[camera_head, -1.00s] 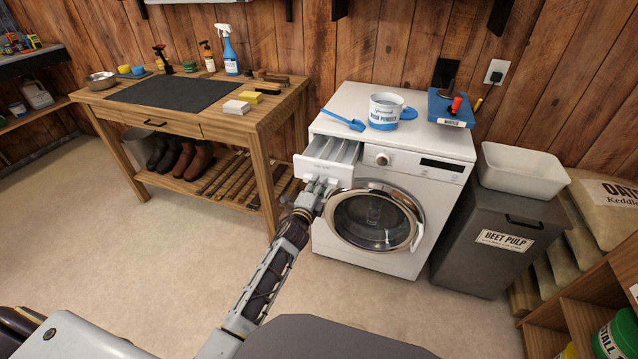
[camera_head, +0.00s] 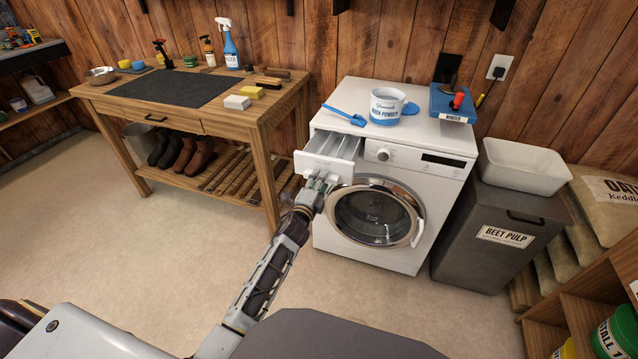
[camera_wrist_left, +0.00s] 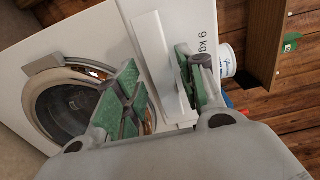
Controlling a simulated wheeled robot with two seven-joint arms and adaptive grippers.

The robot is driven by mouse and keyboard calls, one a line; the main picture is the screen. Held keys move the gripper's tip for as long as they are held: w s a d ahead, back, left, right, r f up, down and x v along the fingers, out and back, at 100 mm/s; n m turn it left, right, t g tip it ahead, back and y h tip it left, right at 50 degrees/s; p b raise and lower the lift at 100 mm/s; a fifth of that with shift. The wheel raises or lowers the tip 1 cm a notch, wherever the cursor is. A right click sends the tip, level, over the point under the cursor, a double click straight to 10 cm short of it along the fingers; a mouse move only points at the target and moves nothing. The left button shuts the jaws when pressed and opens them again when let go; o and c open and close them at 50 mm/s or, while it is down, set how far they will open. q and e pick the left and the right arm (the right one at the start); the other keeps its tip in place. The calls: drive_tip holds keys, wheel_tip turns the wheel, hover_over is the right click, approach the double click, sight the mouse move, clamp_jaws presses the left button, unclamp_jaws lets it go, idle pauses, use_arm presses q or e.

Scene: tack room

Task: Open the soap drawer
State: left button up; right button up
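The soap drawer (camera_head: 328,151) is pulled out at the top left of the white washing machine (camera_head: 416,211), and its compartments show from above. My left gripper (camera_head: 322,181) is at the lower part of the drawer's white front. In the left wrist view, the green-padded fingers of my left gripper (camera_wrist_left: 160,88) are spread apart, with the white drawer front (camera_wrist_left: 160,58) showing between and beyond them. Contact between fingers and drawer front cannot be told. My right gripper is not in view.
A wash powder tub (camera_head: 386,106), a blue scoop (camera_head: 345,115) and a blue tray-like item (camera_head: 452,104) are on the machine. A wooden workbench (camera_head: 215,122) stands left, a beet pulp bin (camera_head: 497,236) right. The floor before the machine is clear apart from my arm.

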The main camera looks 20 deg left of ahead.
use_arm(q)
drive_tip(key=shift+s, duration=0.1)
drive_tip(key=s, duration=1.1)
drive_tip(key=shift+s+a, duration=0.2)
drive_tip(key=shift+s, duration=0.15)
drive_tip(key=shift+f, duration=0.1)
idle(0.7)
